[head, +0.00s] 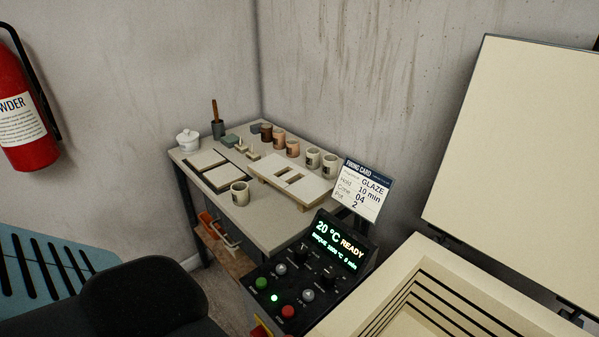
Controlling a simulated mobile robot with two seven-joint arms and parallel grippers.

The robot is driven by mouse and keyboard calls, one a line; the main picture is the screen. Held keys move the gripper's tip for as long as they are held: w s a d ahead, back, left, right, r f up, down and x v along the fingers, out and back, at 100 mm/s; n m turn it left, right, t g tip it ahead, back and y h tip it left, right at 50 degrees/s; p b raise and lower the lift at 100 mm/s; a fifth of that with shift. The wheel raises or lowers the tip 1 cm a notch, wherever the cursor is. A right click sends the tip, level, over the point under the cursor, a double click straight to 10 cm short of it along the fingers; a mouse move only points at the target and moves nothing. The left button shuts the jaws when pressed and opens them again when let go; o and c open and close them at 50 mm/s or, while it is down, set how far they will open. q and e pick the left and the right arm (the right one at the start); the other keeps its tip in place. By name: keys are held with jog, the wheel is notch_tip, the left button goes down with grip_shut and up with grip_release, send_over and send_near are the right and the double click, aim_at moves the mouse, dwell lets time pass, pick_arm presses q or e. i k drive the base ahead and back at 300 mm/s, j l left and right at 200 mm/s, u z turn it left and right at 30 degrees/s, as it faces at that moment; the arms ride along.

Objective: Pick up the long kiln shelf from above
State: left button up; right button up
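A long cream slab (309,194), which looks like the long kiln shelf, lies flat on the worktable in the corner. It seems raised on low supports, and a few small rectangular marks or openings show near its middle; I cannot tell which. Neither of my grippers shows in the head view.
The worktable (272,235) also holds several cups along the back, a lone cup (240,193) in front and a white lidded jar (188,140). A firing card (361,190) and control panel (310,265) stand at its right, beside the open kiln (450,262).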

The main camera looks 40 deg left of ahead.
aim_at(311, 188)
jog(key=j+z, duration=0.3)
jog(key=j, duration=0.3)
jog(key=j+z, duration=0.3)
jog(key=j, duration=0.3)
jog(key=k+j+z, duration=0.2)
jog(key=j+z, duration=0.15)
jog(key=j, duration=0.2)
jog(key=j+z, duration=0.15)
jog(key=j, duration=0.2)
jog(key=k+j+z, duration=0.15)
jog(key=j, duration=0.2)
jog(key=k+j+z, duration=0.1)
jog(key=j, duration=0.25)
jog(key=k+j+z, duration=0.15)
jog(key=j, duration=0.2)
jog(key=k+j+z, duration=0.15)
jog(key=j, duration=0.15)
